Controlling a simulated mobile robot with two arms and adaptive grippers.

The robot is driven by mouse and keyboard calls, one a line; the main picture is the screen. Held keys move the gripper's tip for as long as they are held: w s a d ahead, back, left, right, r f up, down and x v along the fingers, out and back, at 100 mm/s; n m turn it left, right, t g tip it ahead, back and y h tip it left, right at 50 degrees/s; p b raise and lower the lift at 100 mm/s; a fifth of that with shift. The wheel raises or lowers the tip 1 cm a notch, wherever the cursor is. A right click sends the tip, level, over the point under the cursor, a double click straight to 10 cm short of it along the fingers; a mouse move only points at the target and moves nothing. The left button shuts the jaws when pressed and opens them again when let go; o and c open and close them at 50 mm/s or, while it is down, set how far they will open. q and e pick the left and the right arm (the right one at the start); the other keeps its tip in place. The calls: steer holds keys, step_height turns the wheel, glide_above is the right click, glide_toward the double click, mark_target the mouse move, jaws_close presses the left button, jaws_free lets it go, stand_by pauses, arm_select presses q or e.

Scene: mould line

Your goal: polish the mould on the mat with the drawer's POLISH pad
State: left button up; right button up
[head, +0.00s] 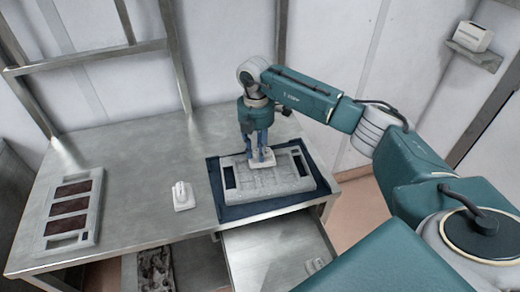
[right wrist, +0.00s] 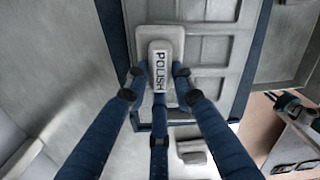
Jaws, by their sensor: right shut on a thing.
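The grey mould (head: 285,182) lies flat on the dark blue mat (head: 238,213) at the right of the table. It has shallow square recesses and dark slots near its two ends. My right gripper (head: 261,150) is shut on the POLISH pad (right wrist: 165,38), a pale block whose raised handle bears the label POLISH. The fingers (right wrist: 159,85) close around the handle. The pad is over the mould's far edge in the head view; I cannot tell whether it touches. The open drawer (head: 255,250) is below the table's front edge. My left gripper is not in view.
A second pale pad with a handle (head: 183,197) stands on the table left of the mat. A pale frame with brown panels (head: 95,205) lies at far left. A dark rough part (head: 155,270) is below the table.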

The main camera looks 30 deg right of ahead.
steer(key=shift+w+a, duration=0.25)
steer(key=shift+a, duration=0.5)
steer(key=shift+w+a, duration=0.2)
steer(key=shift+a, duration=0.5)
steer(key=shift+w+a, duration=0.25)
steer(key=shift+a, duration=0.4)
steer(key=shift+w+a, duration=0.25)
steer(key=shift+a, duration=0.4)
steer(key=shift+r, duration=0.1)
step_height(320, 180, up, 8)
steer(key=p, duration=0.5)
